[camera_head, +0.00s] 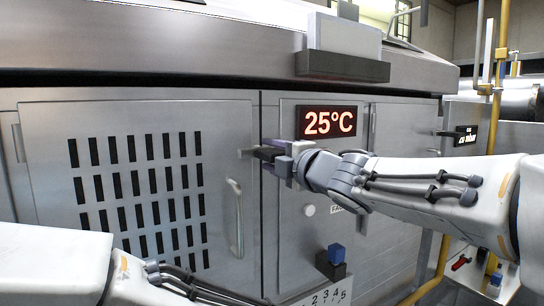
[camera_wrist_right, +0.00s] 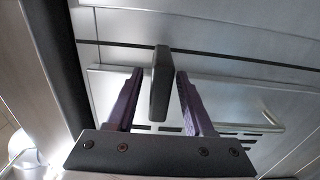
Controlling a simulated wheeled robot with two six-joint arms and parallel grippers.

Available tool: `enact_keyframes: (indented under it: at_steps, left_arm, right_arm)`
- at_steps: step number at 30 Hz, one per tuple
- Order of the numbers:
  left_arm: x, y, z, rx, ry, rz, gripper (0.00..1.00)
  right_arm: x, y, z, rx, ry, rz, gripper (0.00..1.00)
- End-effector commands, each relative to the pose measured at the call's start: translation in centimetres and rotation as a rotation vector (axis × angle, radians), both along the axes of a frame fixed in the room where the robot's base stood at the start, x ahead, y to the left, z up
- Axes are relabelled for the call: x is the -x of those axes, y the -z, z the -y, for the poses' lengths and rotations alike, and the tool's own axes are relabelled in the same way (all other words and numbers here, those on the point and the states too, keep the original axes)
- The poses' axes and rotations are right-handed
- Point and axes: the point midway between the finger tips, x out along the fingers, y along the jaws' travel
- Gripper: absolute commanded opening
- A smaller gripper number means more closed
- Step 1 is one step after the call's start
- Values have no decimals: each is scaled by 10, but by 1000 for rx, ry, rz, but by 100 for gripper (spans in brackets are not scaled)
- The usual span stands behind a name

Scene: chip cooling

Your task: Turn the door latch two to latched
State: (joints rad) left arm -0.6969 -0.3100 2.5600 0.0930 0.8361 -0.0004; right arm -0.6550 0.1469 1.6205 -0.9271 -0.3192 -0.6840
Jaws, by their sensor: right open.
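The door latch (camera_head: 247,153) is a short dark lever with a pale tip on the seam right of the slotted steel door (camera_head: 230,115). It lies roughly level in the head view. My right gripper (camera_head: 275,158) is at this latch. In the right wrist view, the dark latch bar (camera_wrist_right: 160,85) stands between the two open purple fingers of my right gripper (camera_wrist_right: 160,75), with gaps on both sides. My left arm shows at the lower left of the head view; its gripper is out of the frame.
A red 25°C display (camera_head: 329,122) is above my right wrist. A curved door handle (camera_head: 236,218) is left of it. A blue-topped knob (camera_head: 336,255) with a numbered dial is below. Another dark latch (camera_head: 447,134) is farther right. A steel ledge overhangs the doors.

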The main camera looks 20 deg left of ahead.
Motion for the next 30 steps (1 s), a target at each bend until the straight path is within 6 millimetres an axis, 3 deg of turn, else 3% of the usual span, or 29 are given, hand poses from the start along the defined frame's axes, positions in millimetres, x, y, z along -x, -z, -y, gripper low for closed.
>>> enact_keyframes:
  at_steps: [15,30]
  left_arm:
    - [0,9,0,0,0,0,0]
    - [0,8,0,0,0,0,0]
  right_arm:
    - [56,-1,70,0,-1,3,52]
    - [60,5,79,-7,14,-27,52]
